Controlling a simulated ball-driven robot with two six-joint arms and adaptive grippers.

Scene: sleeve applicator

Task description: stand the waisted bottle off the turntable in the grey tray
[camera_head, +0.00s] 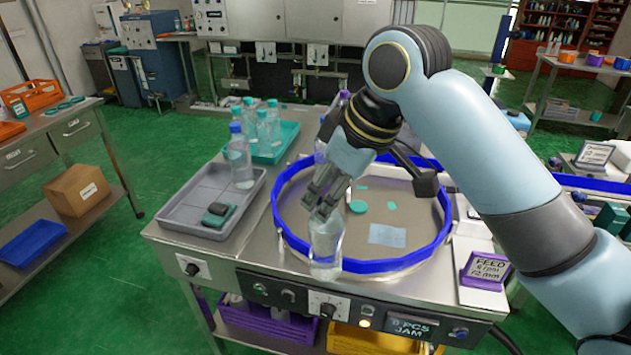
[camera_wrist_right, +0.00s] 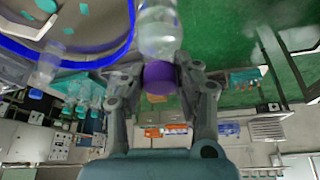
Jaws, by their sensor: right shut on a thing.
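My right gripper (camera_head: 325,205) is shut on the purple-capped waisted bottle (camera_head: 325,240), with its fingers at the cap end. The clear bottle hangs roughly upright and overlaps the turntable's front rim; the height gap is hard to judge. In the right wrist view the fingers (camera_wrist_right: 163,80) flank the purple cap (camera_wrist_right: 160,77), with the clear body (camera_wrist_right: 158,30) beyond. The turntable (camera_head: 425,247) has a blue rim. The grey tray (camera_head: 180,215) lies to its left, with a blue-capped bottle (camera_head: 238,160) standing at its back. My left gripper is not in view.
A dark teal device (camera_head: 218,214) lies in the grey tray's front right part; its front left is bare. A teal tray (camera_head: 285,143) behind holds several teal-capped bottles (camera_head: 262,130). Another bottle (camera_head: 320,145) stands at the turntable's back left. Teal scraps (camera_head: 358,206) lie on the turntable.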

